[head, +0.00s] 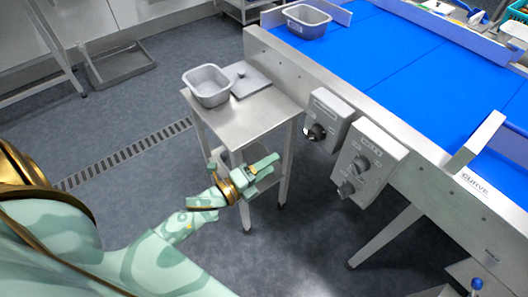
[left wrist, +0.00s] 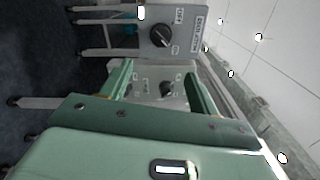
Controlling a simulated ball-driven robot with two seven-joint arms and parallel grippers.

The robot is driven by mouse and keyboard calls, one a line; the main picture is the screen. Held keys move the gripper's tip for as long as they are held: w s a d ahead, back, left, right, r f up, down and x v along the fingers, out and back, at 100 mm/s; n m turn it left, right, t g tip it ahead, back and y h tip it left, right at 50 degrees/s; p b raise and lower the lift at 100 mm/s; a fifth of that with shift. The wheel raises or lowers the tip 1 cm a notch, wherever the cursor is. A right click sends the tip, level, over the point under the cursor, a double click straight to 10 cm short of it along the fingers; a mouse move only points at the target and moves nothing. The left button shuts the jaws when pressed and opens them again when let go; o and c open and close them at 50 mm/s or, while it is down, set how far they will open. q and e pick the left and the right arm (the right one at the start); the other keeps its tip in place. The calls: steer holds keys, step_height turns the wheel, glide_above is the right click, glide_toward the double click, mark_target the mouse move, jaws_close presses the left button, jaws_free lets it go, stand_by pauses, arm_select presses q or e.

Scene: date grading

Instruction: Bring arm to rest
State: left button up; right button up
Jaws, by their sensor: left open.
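My left arm reaches in from the left in the head view. Its green gripper (head: 264,167) is open and empty, in front of the small steel side table (head: 246,119) and below its top. In the left wrist view the two green fingers (left wrist: 160,85) stand apart with nothing between them. Beyond them is a grey control box with a black knob (left wrist: 167,89). My right gripper does not show in either view.
A grey tub (head: 208,86) and a flat grey lid (head: 250,84) sit on the side table. Control boxes (head: 367,161) stick out from the blue conveyor's (head: 400,60) frame at right. Another tub (head: 306,21) stands on the belt. Open floor (head: 130,195) lies left of the table.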

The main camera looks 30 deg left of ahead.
arm_select(q)
steer(key=shift+s+a, duration=0.1)
steer(key=shift+s, duration=0.2)
stand_by(0.4)
